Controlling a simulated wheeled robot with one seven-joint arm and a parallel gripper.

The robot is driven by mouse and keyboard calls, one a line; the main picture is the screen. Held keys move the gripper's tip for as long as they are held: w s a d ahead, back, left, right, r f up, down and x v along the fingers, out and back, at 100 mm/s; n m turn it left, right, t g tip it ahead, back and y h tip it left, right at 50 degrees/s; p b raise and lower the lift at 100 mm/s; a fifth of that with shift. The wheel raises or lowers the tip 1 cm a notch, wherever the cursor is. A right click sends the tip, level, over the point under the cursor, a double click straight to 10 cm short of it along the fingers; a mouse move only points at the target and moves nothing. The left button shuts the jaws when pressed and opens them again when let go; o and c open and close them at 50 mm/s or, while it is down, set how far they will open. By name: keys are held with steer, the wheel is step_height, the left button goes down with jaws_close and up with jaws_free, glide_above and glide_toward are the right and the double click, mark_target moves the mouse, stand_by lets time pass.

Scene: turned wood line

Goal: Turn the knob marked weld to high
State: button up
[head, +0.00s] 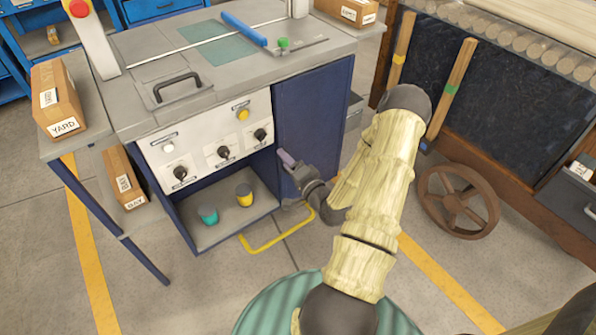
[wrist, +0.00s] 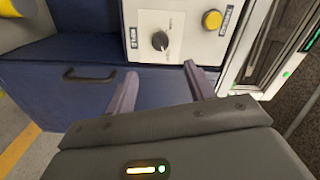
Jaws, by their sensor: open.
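The grey-white control panel (head: 205,140) carries three black knobs: a right one (head: 260,135), a middle one (head: 223,152) and a lower left one (head: 180,172). In the wrist view one black knob (wrist: 160,40) shows beyond my fingertips, beside a small label plate. Its exact setting is unclear. My gripper (head: 287,158) is open and empty, in front of the blue cabinet door right of the panel. The wrist view shows its two fingers (wrist: 158,80) apart, short of the knob and not touching it.
A yellow button (wrist: 212,18) sits close to that knob; a white button (head: 168,148) is farther left. The blue door has a dark handle (wrist: 90,74). Teal (head: 208,214) and yellow (head: 244,195) cups stand on the lower shelf.

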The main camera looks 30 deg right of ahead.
steer(key=s, duration=0.5)
steer(key=shift+s+d, duration=0.1)
stand_by(0.3)
steer(key=w+a+n+g, duration=0.3)
steer(key=a+n+g, duration=0.4)
steer(key=n+g, duration=0.25)
steer(key=s+a+r+n+g, duration=0.5)
steer(key=s+a+r+g, duration=0.1)
steer(key=s+a+r, duration=0.65)
steer(key=w+p+v, duration=0.3)
steer(key=p+v, duration=1.2)
steer(key=p, duration=0.1)
steer(key=w+r+p+v, duration=0.1)
steer(key=w+p+v, duration=0.2)
steer(key=p+v, duration=1.3)
steer(key=shift+w+a+r+h+p, duration=0.3)
steer(key=shift+w+r+p, duration=0.05)
steer(key=shift+r+p, duration=0.1)
